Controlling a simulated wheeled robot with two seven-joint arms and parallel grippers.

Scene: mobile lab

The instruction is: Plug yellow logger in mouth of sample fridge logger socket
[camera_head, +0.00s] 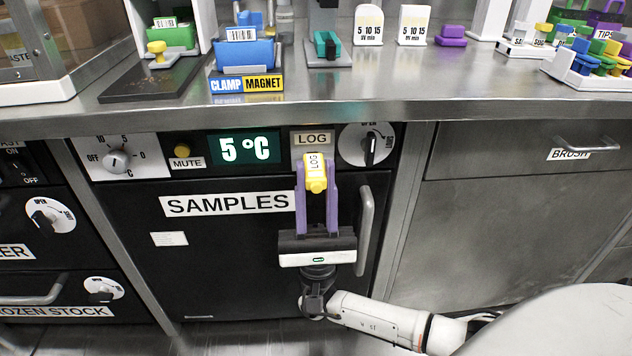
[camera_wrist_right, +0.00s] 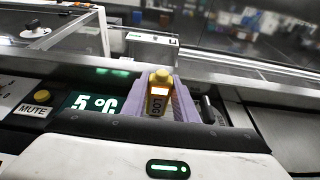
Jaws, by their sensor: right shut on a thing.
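The yellow logger (camera_head: 316,174) has a white label reading LOG and is held between the purple fingers of my right gripper (camera_head: 316,180). It also shows in the right wrist view (camera_wrist_right: 159,95), upright between the fingers (camera_wrist_right: 158,100). The sample fridge (camera_head: 240,250) is a black front marked SAMPLES. Its panel has a LOG label (camera_head: 312,139) right above the logger. My left gripper is not in view.
The fridge panel has a 5 °C display (camera_head: 244,149), a MUTE button (camera_head: 182,150) and a dial (camera_head: 369,147). A vertical door handle (camera_head: 366,230) stands close to the right of my gripper. The steel counter edge (camera_head: 330,110) overhangs the panel.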

